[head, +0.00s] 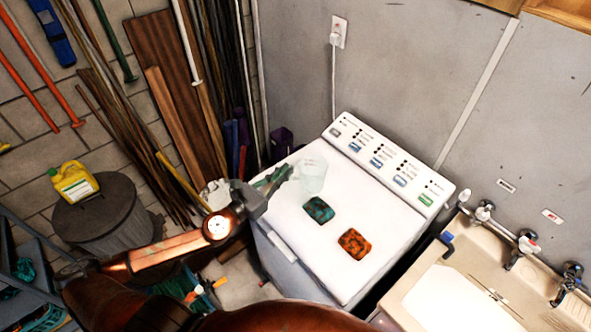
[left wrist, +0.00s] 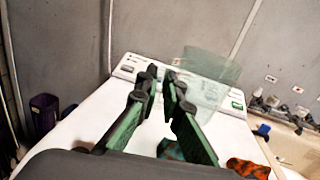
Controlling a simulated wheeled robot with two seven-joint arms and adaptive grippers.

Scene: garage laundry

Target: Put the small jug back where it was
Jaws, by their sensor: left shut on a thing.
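The small jug (head: 312,178) is clear and see-through. It is at the back left of the white washing machine's top, near the control panel. My left gripper (head: 283,174) reaches in from the left and is shut on the jug at its left side. In the left wrist view the fingers (left wrist: 165,82) close together beside the jug (left wrist: 208,82), whose body stands to their right. The exact grip, probably on a handle, is hard to make out. I cannot tell whether the jug's base touches the machine top. My right gripper is not in view.
A green patterned block (head: 318,210) and an orange patterned block (head: 354,243) lie on the washing machine (head: 300,240). A sink (head: 455,290) with taps is at the right. A yellow jug (head: 73,182) stands on a grey bin (head: 105,215) at the left.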

